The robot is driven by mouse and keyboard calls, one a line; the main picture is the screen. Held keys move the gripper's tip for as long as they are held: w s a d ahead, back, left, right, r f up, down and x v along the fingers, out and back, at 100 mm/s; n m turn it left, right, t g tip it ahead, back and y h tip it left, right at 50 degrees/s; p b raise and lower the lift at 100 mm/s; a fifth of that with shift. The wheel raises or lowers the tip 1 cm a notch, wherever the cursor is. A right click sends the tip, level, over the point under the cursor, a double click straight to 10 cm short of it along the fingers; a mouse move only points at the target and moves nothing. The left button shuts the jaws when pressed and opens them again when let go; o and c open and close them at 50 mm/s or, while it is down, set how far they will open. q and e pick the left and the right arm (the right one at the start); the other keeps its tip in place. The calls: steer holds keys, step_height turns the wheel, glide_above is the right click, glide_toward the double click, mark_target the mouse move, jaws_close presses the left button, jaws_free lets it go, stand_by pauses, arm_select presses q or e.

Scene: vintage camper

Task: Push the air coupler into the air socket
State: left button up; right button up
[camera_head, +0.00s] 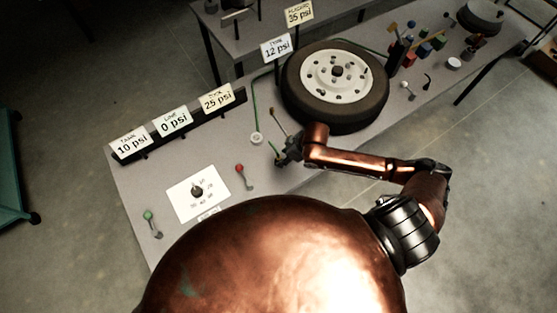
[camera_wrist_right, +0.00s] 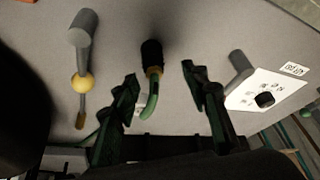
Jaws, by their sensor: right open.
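My right gripper (camera_head: 284,154) is low over the workbench, left of the tyre. In the wrist view its two dark green fingers (camera_wrist_right: 160,88) are spread apart. A black cylindrical piece with a brass ring and a green hose (camera_wrist_right: 152,58), which looks like the air coupler, shows in the gap beyond the fingertips. Neither finger visibly touches it. To its left is a grey cylinder with a yellow ball and a brass-coloured end (camera_wrist_right: 80,40). I cannot tell which part is the air socket. My left gripper is out of view.
Pressure signs (camera_head: 174,121) line the back.

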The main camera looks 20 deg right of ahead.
mark_target(280, 159)
steer(key=shift+w+d+r+g, duration=0.15)
steer(key=shift+d+r, duration=0.05)
steer(key=shift+d, duration=0.25)
steer(key=shift+w+d+r+g, duration=0.15)
steer(key=shift+d+r, duration=0.05)
steer(key=shift+d, duration=0.25)
steer(key=shift+f, duration=0.1)
steer(key=shift+x, duration=1.25)
steer(key=shift+a+p+x, duration=0.15)
steer(key=shift+a+x, duration=0.05)
steer(key=shift+x, duration=1.1)
steer(key=shift+a+p+x, duration=0.15)
steer(key=shift+x, duration=1.15)
steer(key=shift+c, duration=0.7)
